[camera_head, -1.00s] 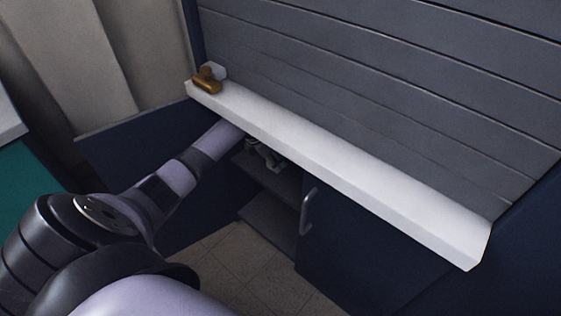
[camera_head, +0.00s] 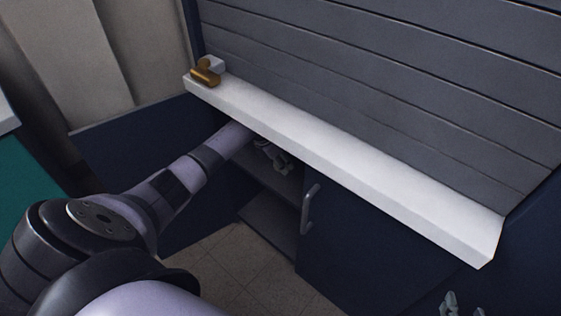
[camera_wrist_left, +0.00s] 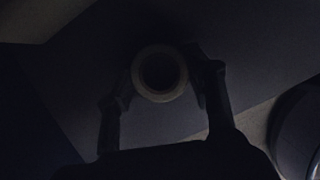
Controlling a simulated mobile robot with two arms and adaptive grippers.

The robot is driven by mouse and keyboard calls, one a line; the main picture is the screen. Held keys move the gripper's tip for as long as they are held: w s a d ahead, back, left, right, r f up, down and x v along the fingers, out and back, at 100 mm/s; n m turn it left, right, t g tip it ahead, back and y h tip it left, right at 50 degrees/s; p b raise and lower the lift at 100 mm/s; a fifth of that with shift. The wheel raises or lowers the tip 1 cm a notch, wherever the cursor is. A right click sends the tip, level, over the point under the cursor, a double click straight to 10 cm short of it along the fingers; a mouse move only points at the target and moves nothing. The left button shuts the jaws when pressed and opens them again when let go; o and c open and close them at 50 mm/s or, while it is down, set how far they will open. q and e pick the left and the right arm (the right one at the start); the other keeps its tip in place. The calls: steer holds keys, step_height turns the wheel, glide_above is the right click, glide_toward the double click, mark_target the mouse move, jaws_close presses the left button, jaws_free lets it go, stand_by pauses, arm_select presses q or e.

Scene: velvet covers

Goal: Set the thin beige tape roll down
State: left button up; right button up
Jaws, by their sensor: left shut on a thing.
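The thin beige tape roll (camera_wrist_left: 160,97) shows as a dim ring in the left wrist view, its round opening facing the camera. My left gripper (camera_wrist_left: 161,78) is shut on it, with one finger on each side of the ring. In the head view my left gripper (camera_head: 273,156) is inside the open blue cabinet, under the white ledge, above a shelf (camera_head: 268,179). The roll cannot be made out there. The left wrist view is very dark, so the gap between roll and shelf cannot be told. My right gripper (camera_head: 463,305) is at the bottom right edge, partly cut off, its fingertips apart.
A white ledge (camera_head: 350,165) runs over the cabinet, close above my left arm. A brown and white object (camera_head: 207,72) stands on its left end. A blue door with a handle (camera_head: 309,208) is right of the opening. A lower shelf (camera_head: 268,230) lies below.

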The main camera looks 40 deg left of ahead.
stand_by(0.3)
arm_select(q)
steer(key=o, duration=1)
steer(key=shift+f, duration=0.1)
steer(key=shift+o, duration=0.2)
